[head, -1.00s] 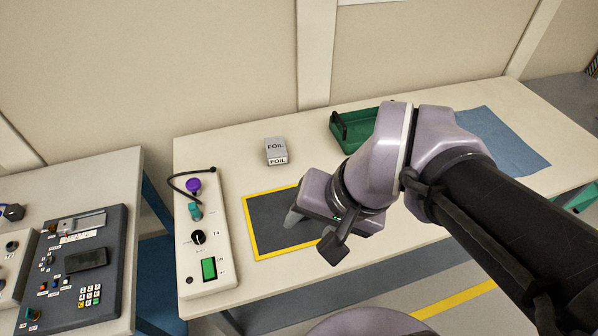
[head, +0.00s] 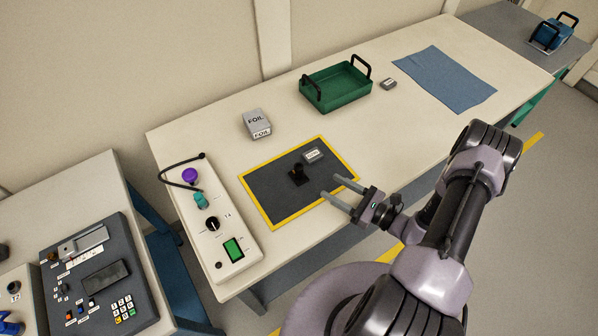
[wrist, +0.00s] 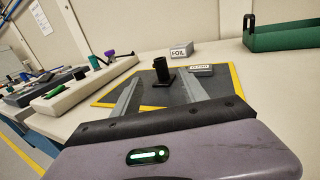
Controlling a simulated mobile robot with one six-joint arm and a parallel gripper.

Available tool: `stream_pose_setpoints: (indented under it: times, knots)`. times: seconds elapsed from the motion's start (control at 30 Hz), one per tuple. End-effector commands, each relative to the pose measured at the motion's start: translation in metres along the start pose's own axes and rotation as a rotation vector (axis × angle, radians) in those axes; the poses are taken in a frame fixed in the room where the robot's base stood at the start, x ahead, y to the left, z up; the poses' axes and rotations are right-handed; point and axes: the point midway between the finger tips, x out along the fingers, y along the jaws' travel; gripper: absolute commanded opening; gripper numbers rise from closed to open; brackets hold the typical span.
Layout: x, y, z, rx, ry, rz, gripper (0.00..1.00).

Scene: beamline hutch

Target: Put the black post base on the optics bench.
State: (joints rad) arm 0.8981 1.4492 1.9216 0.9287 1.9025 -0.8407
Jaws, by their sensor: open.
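The black post base (head: 297,175) stands upright on the dark mat with a yellow border (head: 270,197) on the white table. It also shows in the wrist view (wrist: 161,72), between and beyond my two fingers. My gripper (head: 330,186) is open and empty at the front right of the mat, apart from the post base. Its fingers point toward the post base. I cannot tell from the frames which surface is called the optics bench.
A small grey labelled box (head: 313,156) lies just behind the post base. A FOIL box (head: 257,124), green tray (head: 338,99), small grey block (head: 388,84) and blue cloth (head: 444,80) lie farther back. A control panel (head: 223,240) stands left of the mat.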

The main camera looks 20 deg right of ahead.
Motion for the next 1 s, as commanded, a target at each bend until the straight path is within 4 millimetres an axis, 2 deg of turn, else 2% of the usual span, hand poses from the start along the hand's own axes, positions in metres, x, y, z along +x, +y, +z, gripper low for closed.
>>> stream_pose_setpoints:
  times: [0.03, 0.2, 0.43, 0.6, 0.7, 0.9, 1.0]
  knots:
    - [0.014, 0.002, -0.002, 0.0, 0.001, 0.008, 0.51]
    - [0.055, 0.002, -0.002, -0.001, 0.001, 0.008, 0.51]
    - [0.085, 0.002, -0.002, -0.001, 0.001, 0.007, 0.51]
    - [0.119, 0.0, -0.003, -0.001, 0.0, 0.008, 0.51]
    - [0.129, 0.0, -0.002, -0.001, 0.0, 0.005, 0.51]
    - [0.13, -0.001, -0.001, 0.0, 0.001, 0.004, 0.51]
    - [0.13, -0.001, -0.001, 0.0, 0.001, 0.005, 0.33]
